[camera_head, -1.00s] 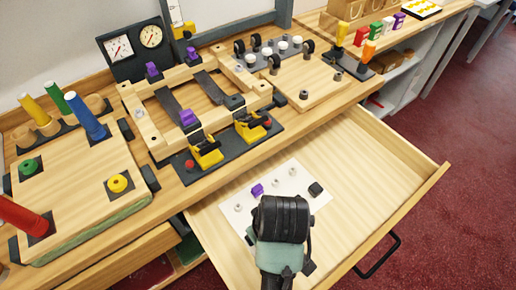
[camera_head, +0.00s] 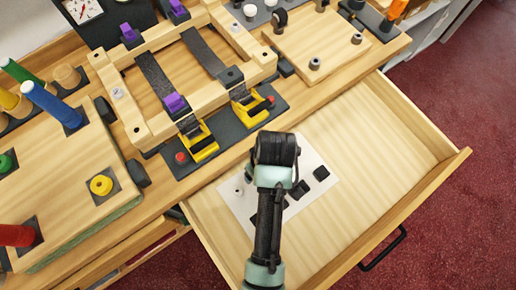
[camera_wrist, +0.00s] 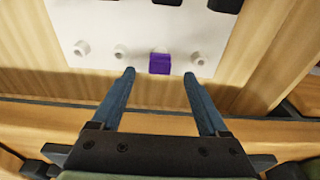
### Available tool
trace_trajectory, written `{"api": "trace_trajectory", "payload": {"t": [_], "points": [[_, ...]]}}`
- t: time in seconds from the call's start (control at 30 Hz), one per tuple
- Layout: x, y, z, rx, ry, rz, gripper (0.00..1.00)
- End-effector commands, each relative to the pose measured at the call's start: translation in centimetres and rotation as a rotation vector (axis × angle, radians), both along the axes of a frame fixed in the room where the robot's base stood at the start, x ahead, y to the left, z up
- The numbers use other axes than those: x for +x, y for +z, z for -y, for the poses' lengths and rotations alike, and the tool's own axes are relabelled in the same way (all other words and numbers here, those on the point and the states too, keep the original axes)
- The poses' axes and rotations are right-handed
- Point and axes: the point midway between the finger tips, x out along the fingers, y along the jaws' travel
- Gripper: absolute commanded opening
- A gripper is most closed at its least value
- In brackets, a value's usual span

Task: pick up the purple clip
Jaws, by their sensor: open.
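A small purple clip (camera_wrist: 160,63) lies on a white sheet (camera_wrist: 110,20) in the wrist view. My gripper (camera_wrist: 159,73) is open, its two dark blue fingers on either side of the clip's near edge in the picture, with nothing between them held. In the head view my arm covers the clip and my fingertips over the open drawer. Other purple clips sit on the wooden frame on the counter, one at its front (camera_head: 175,103) and one at the back left (camera_head: 128,33).
Small pale fittings (camera_wrist: 120,51) lie beside the clip on the sheet. Black blocks (camera_head: 321,173) lie at the sheet's right. The open drawer (camera_head: 385,140) is bare on its right side. Yellow toggle clamps (camera_head: 200,142) stand on the counter edge.

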Motion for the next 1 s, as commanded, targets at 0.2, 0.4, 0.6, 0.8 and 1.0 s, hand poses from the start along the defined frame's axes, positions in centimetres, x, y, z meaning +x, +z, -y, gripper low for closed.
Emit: {"api": "trace_trajectory", "payload": {"t": [0.2,0.4,0.6,0.8,1.0], "points": [[0.3,-1.8,-0.3,0.000,0.000,-0.002,0.78],[0.8,-4.7,-0.7,0.000,-0.001,-0.001,0.78],[0.9,-5.5,-0.8,0.000,-0.001,0.001,0.78],[0.9,-5.4,-0.8,0.000,0.000,0.001,0.67],[0.9,-5.4,-0.8,0.000,0.000,0.001,0.31]]}}
